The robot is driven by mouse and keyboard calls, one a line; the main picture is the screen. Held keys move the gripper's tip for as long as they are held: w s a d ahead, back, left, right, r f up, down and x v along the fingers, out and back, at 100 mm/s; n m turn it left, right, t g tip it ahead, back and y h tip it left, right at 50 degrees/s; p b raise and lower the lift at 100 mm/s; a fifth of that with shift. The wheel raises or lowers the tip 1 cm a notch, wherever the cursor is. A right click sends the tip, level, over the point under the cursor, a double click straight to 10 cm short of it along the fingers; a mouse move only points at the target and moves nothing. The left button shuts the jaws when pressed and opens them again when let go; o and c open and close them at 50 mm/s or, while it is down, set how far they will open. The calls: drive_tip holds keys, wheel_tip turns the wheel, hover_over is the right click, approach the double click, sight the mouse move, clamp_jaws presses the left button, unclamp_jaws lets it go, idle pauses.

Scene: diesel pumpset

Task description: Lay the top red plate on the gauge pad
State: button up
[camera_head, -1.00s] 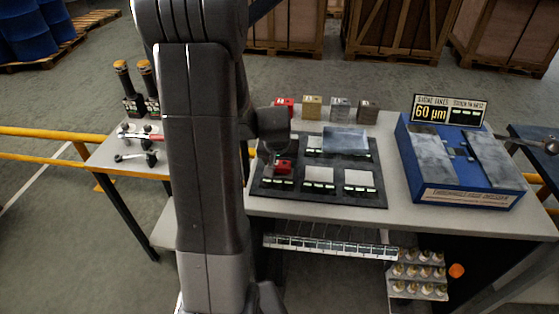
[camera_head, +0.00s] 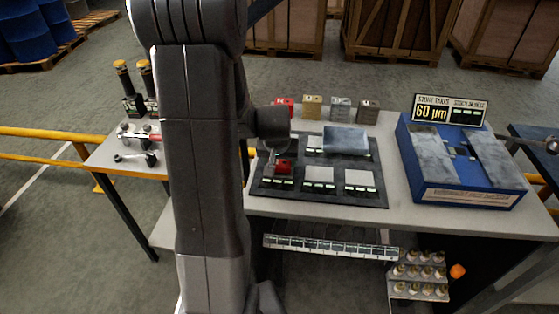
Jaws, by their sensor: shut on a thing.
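Something red (camera_head: 283,167), which looks like the red plates, shows on the left front of the black mat (camera_head: 262,188). The dark end of my arm hangs over the left of the mat. My gripper (camera_head: 274,158) is below it, mostly hidden by my arm, and its tip is at the red. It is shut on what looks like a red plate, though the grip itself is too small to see. A blue gauge stand (camera_head: 470,190) is on the right of the table, with two grey slabs and a 60 µm sign. I cannot make out which part is the gauge pad.
A bluish grey sheet (camera_head: 345,140) covers the mat's back right. Pale pads (camera_head: 319,175) lie in front. Red, gold, silver and dark blocks (camera_head: 340,106) line the table's back. A side table with tools (camera_head: 140,140) stands left, behind a yellow rail (camera_head: 40,156).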

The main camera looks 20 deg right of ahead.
drive_tip(key=shift+f+b, duration=0.35)
drive_tip(key=shift+b, duration=0.05)
drive_tip(key=shift+f+b, duration=0.35)
drive_tip(key=o, duration=1.4)
drive_tip(key=shift+c, duration=0.2)
drive_tip(key=v, duration=1.4)
drive_tip(key=shift+d, duration=0.1)
wheel_tip(320, 180, up, 6)
drive_tip(key=p, duration=0.5)
